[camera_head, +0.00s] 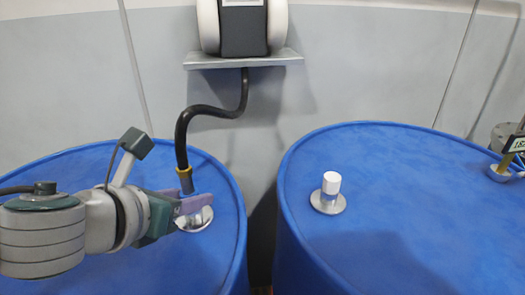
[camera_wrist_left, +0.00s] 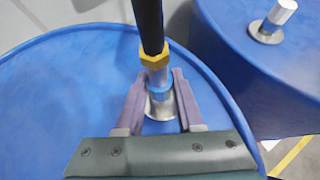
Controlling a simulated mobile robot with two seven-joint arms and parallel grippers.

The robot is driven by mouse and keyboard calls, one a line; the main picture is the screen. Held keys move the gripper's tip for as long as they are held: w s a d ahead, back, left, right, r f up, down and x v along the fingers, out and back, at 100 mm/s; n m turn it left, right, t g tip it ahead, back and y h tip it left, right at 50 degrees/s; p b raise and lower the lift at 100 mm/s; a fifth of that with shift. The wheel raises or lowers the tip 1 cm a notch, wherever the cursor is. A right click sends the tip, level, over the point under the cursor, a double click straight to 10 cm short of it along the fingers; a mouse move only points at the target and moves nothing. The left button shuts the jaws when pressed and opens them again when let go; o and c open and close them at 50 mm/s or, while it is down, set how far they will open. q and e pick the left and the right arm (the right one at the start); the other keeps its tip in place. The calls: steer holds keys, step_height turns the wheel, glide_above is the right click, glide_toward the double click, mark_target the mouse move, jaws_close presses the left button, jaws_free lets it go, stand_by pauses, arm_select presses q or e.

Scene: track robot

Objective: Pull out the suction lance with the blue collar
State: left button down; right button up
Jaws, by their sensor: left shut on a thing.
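The suction lance (camera_head: 186,184) stands upright in the round metal fitting (camera_head: 197,221) on top of the left blue drum. It is a grey metal tube with a yellow nut and a black hose at its top. In the left wrist view its blue collar (camera_wrist_left: 159,90) shows just above the fitting; in the head view the fingers hide it. My left gripper (camera_head: 190,204) reaches in from the left, its purple fingers on either side of the lance, shut on it near the collar. The lower lance is hidden inside the drum. My right gripper is not in view.
The black hose (camera_head: 207,107) rises to a wall unit (camera_head: 243,28) above a grey shelf (camera_head: 243,60). Another fitting with a label (camera_head: 516,144) stands at the far right. A narrow gap separates the drums.

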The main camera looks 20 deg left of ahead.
mark_target(180, 168)
arm_select(q)
steer(key=shift+r+p, duration=0.5)
steer(key=shift+p, duration=0.1)
stand_by(0.6)
steer(key=shift+r+p, duration=2.4)
steer(key=shift+p, duration=0.25)
